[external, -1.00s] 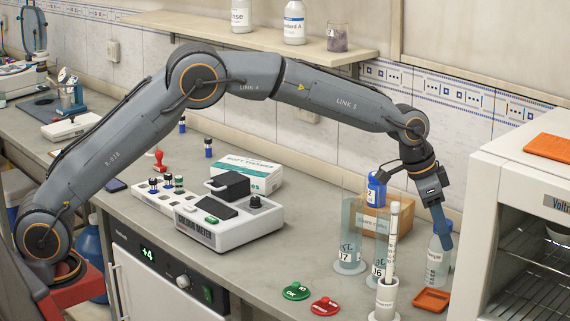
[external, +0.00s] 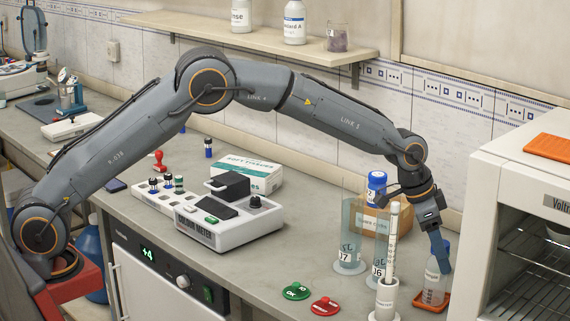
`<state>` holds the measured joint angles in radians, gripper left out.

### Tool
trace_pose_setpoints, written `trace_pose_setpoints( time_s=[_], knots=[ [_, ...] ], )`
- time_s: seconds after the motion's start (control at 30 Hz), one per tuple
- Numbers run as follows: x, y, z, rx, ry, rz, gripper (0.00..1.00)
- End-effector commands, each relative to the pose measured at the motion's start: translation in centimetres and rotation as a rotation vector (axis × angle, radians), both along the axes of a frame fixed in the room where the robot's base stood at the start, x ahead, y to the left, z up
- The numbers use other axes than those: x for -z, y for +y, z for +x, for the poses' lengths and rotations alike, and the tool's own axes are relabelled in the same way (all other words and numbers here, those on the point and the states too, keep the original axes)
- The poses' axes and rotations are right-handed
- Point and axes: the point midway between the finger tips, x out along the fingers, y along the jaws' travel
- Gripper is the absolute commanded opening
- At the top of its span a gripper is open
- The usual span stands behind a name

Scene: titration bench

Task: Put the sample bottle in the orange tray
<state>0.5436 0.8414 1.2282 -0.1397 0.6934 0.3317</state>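A clear bottle with a white label (external: 433,296), seemingly the sample bottle, is upright at the orange tray (external: 446,301). Its base appears inside the tray's rim; I cannot tell whether it rests on the tray floor. My gripper (external: 440,250) points down at the bottle's top, with its blue fingers around the neck. It appears shut on the bottle. The fingers hide the top of the bottle, and the bottle hides much of the tray.
A white holder (external: 386,300) with an upright tube and glass cylinders (external: 351,240) stand just left. A blue-capped bottle (external: 376,186) and cardboard box (external: 369,222) are behind. A white oven (external: 515,200) closes off the right.

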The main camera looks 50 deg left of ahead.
Motion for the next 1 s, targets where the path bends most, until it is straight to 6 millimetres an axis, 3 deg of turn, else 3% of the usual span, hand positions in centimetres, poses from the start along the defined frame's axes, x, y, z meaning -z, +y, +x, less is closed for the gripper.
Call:
trace_pose_setpoints(
  time_s=[0.27,0.47,0.8,1.0],
  knots=[
    [-0.1,0.0,0.0,0.0,0.0,0.0,0.59],
    [-1.6,0.3,-0.3,0.0,-0.001,-0.001,0.59],
    [-7.8,2.1,-2.1,0.0,-0.003,-0.002,0.59],
    [-10.4,2.9,-2.9,0.0,-0.001,-0.001,0.59]
  ],
)
